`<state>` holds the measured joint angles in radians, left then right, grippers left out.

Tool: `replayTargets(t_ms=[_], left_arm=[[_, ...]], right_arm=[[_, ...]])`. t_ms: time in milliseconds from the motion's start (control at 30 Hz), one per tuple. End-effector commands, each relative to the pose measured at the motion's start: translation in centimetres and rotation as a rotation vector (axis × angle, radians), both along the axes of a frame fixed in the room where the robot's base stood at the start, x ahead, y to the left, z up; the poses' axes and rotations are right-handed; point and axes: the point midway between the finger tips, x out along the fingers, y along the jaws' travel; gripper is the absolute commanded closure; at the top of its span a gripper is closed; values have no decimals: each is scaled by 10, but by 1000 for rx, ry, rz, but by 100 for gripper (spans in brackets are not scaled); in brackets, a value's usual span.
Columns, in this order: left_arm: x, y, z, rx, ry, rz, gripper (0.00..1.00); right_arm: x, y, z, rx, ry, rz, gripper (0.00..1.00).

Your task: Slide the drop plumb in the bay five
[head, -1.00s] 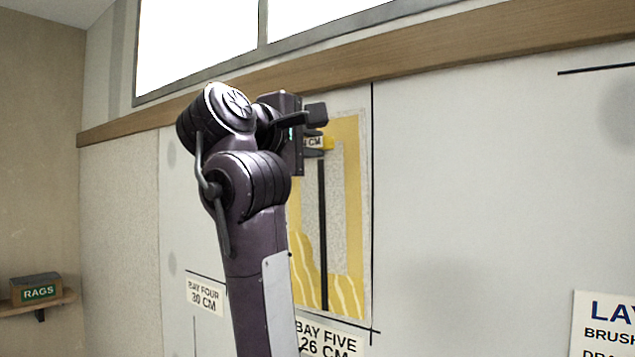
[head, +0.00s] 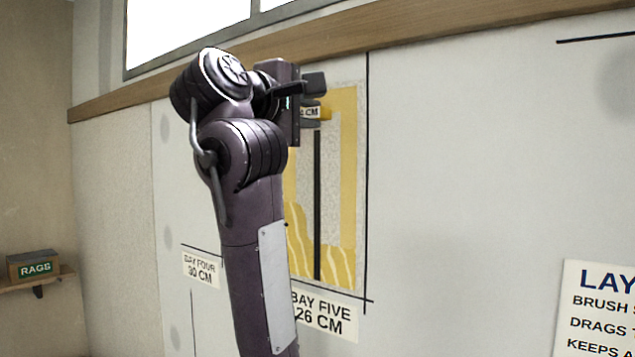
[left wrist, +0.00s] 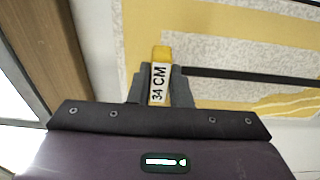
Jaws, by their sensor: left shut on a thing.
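The drop plumb has a yellow head (head: 326,113) with a white label and a long thin black rod (head: 317,205) hanging down. In the left wrist view its label (left wrist: 159,84) reads "34 CM". My left gripper (head: 313,100) is shut on the head, near the top of bay five. The rod hangs upright in front of the bay's yellow-bordered grey speckled panel (head: 349,160), its lower end just above the panel's bottom edge. I cannot tell whether it touches the wall. The bay five sign (head: 325,315) reads "26 CM". My arm hides the bay's left side. My right gripper is out of view.
A wooden rail (head: 420,45) runs along the wall above the bay, under a window. A bay four sign (head: 201,270) reads "30 CM". A rags box (head: 34,264) sits on a shelf at left. A printed notice (head: 600,310) is at lower right.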

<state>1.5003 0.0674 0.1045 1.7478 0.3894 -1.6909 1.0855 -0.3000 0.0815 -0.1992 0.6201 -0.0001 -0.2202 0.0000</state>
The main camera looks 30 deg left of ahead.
Motion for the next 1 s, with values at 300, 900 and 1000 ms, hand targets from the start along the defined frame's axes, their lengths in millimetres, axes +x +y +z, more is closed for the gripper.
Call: replayTargets(t_ms=[300, 900, 1000], left_arm=[[0, 0, 0, -1, -1, 0, 57], [-48, -1, -4, 0, -5, 3, 57], [-62, -2, -3, 1, -4, 1, 57]], right_arm=[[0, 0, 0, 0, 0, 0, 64], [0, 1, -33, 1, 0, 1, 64], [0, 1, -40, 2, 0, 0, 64]])
